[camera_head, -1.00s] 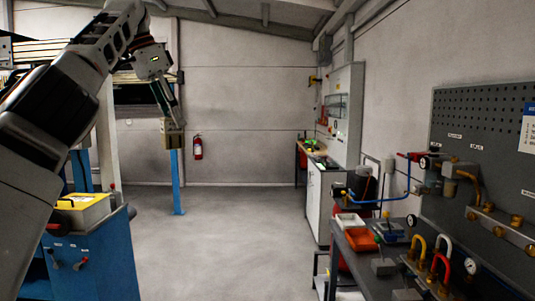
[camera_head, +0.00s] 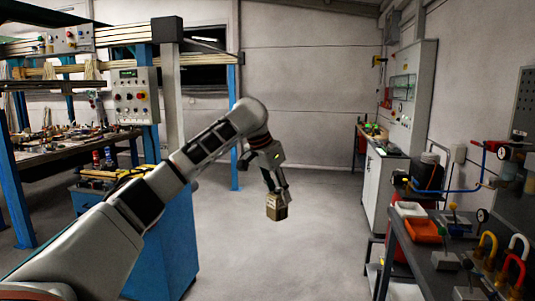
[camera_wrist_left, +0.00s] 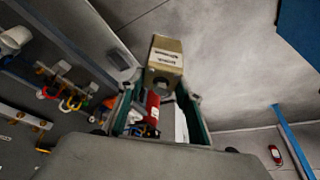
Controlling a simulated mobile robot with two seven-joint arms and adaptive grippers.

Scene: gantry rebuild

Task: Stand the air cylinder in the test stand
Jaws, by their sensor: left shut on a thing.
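My left gripper (camera_head: 274,188) is shut on a small tan box-like block (camera_head: 277,207), held in the air above the open floor. In the left wrist view the block (camera_wrist_left: 165,60) shows a white label with dark print and sits at the far end of the fingers. I cannot tell whether this block is the air cylinder. I cannot make out the test stand for certain in either view. My right gripper is not in view.
A bench on the right holds an orange tray (camera_head: 423,231), a white tray (camera_head: 410,209) and several coloured shackles (camera_head: 487,246). A blue cabinet (camera_head: 174,240) stands behind my left arm. A control box (camera_head: 134,96) hangs at left. The middle floor is clear.

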